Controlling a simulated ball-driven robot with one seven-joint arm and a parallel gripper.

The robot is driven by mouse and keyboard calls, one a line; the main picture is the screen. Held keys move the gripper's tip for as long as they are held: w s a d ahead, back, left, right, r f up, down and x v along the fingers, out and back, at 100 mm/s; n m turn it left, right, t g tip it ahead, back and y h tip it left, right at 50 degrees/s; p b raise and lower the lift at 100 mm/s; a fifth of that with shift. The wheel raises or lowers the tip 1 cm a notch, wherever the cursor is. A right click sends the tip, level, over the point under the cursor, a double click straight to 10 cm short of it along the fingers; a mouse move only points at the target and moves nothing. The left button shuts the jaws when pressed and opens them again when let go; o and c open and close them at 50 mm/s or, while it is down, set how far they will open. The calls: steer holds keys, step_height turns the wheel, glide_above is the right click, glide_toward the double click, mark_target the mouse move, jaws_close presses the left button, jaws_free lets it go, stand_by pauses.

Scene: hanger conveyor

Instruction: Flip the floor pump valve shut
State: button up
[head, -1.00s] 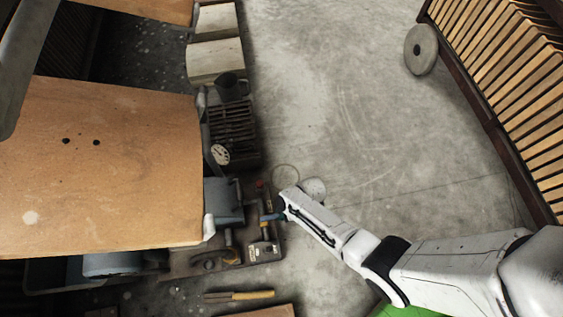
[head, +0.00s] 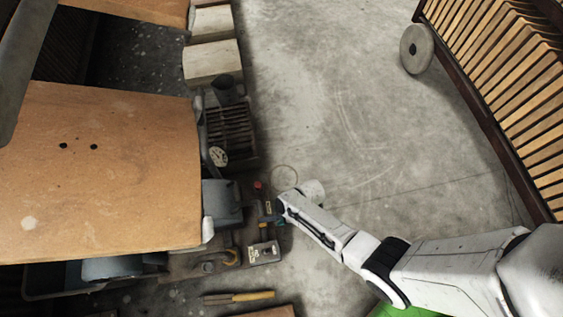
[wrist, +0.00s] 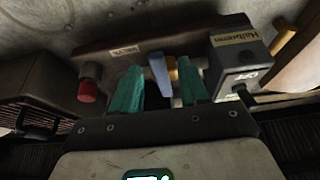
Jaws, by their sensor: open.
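The floor pump (head: 222,205) sits low beside the orange-brown panel, with its baseplate on the floor. Its valve has a blue lever (wrist: 159,73) and a brass-yellow part behind it (wrist: 172,68). My gripper (wrist: 160,84), with teal fingers, is open around the blue lever. The lever stands between the two fingers, apart from both as far as the wrist view shows. In the head view my gripper (head: 272,212) is over the right edge of the pump's baseplate, and the lever is hard to make out there.
A red knob (wrist: 88,90) is left of my fingers. A labelled grey box (wrist: 235,66) stands close on their right. A dark slatted crate (head: 231,135), a mug (head: 224,90) and a yellow-handled tool (head: 252,296) are nearby.

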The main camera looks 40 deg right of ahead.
steer(key=p+v, duration=0.6)
steer(key=v, duration=0.4)
steer(key=shift+s+d+r, duration=0.15)
steer(key=shift+d+r, duration=0.05)
steer(key=shift+r, duration=0.1)
steer(key=s+d+r+m+h, duration=0.1)
steer(key=s+d+r+m, duration=0.2)
steer(key=r, duration=0.6)
steer(key=s+d+r+m+g+h, duration=0.1)
steer(key=s+r+m+h, duration=0.15)
steer(key=r+m, duration=0.4)
steer(key=s+d+r+m, duration=0.2)
steer(key=s+r, duration=0.1)
steer(key=r, duration=0.8)
step_height(320, 180, up, 23)
steer(key=p, duration=2.2)
steer(key=shift+s+f+m, duration=0.15)
steer(key=shift+f+m, duration=0.1)
steer(key=shift+m, duration=0.1)
steer(key=shift+h, duration=0.25)
